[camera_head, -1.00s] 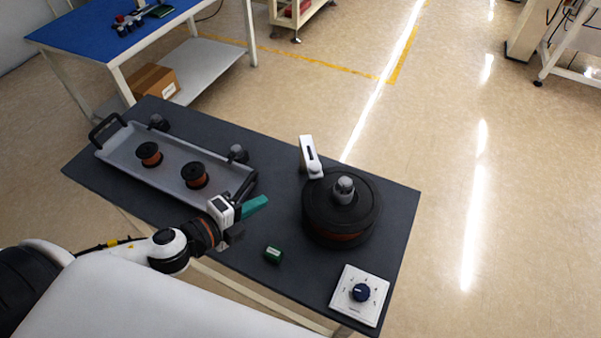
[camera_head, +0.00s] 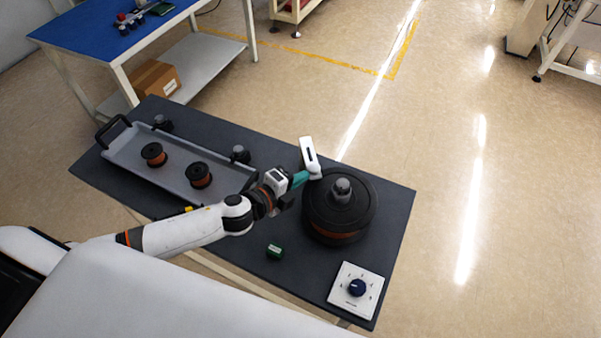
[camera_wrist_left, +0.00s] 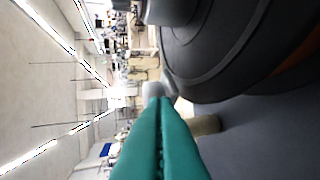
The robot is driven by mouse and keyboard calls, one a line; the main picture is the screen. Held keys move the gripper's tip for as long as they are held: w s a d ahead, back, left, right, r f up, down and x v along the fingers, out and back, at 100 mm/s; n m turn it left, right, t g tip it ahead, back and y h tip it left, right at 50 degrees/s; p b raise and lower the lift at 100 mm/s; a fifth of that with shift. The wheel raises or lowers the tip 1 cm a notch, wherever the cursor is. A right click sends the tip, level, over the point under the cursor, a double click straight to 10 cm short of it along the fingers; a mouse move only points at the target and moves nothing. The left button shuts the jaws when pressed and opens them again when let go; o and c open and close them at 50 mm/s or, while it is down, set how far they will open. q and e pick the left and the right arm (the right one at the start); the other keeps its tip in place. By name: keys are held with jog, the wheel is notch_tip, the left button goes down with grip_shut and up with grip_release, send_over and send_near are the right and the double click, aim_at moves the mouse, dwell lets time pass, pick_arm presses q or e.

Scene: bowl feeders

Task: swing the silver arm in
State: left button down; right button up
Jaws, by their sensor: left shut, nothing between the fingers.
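The silver arm (camera_head: 308,153) stands at the far left edge of the round black bowl feeder (camera_head: 352,207), tilted up and to the left. My left gripper (camera_head: 305,178) has teal fingers and is shut and empty. Its tips are at the lower end of the silver arm, beside the feeder's left rim; I cannot tell whether they touch it. In the left wrist view the shut teal fingers (camera_wrist_left: 158,115) point at a pale grey part, with the black feeder (camera_wrist_left: 225,50) at the upper right. My right gripper does not show.
A blue-topped bench (camera_head: 85,40) stands behind.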

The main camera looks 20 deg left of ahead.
pick_arm(q)
jog(key=shift+w+d, duration=0.1)
jog(key=shift+w, duration=0.05)
jog(key=shift+w+d+n+y, duration=0.25)
jog(key=shift+d+n+y, duration=0.45)
jog(key=shift+d, duration=0.15)
jog(key=shift+w+d+t+y+p, duration=0.3)
jog(key=shift+w+d+p, duration=0.05)
jog(key=shift+d, duration=0.4)
jog(key=shift+a, duration=0.1)
